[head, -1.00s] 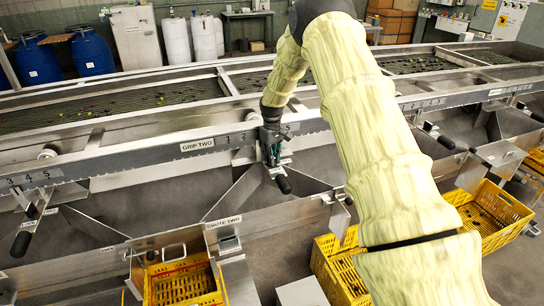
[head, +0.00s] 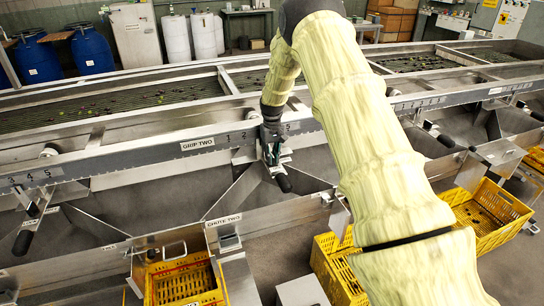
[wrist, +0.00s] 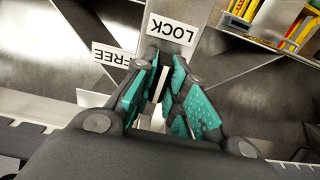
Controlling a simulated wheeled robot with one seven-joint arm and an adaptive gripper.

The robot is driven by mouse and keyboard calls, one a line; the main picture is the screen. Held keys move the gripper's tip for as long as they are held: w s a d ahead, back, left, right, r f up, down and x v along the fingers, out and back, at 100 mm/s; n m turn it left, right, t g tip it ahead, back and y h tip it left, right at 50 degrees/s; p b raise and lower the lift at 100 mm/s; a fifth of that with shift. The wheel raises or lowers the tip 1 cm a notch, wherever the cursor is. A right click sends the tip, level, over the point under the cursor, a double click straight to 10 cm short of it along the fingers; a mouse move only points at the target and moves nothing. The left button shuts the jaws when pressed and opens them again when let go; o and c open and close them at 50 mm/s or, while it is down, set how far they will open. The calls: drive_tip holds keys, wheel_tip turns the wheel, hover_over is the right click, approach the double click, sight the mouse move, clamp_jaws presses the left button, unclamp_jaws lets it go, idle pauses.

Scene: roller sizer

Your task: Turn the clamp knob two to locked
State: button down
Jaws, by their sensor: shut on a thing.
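My gripper (wrist: 160,95) is shut on a narrow, pale-edged part between its teal finger pads in the wrist view, which I take to be clamp knob two. The fingers hide most of the knob, so its angle is hard to read. A LOCK label (wrist: 171,31) is just beyond the fingertips, and a FREE label (wrist: 114,54) is to their left. In the head view my gripper (head: 271,155) points down at the front of the rail, right of the GRIP TWO label (head: 198,144). A black handle (head: 284,184) sticks out just below it.
The numbered steel rail (head: 120,157) runs across behind my gripper. Below are steel chutes, with the CHUTE TWO label (head: 224,220) on a front edge. Yellow crates (head: 185,284) stand in front, another crate (head: 488,215) at right. A similar black handle (head: 22,242) is at far left.

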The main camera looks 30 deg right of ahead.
drive_tip(key=shift+w+r, duration=0.15)
drive_tip(key=shift+r, duration=0.05)
drive_tip(key=c, duration=1.4)
unclamp_jaws()
drive_tip(key=shift+c, duration=0.2)
drive_tip(key=shift+f, duration=0.15)
wheel_tip(320, 180, up, 12)
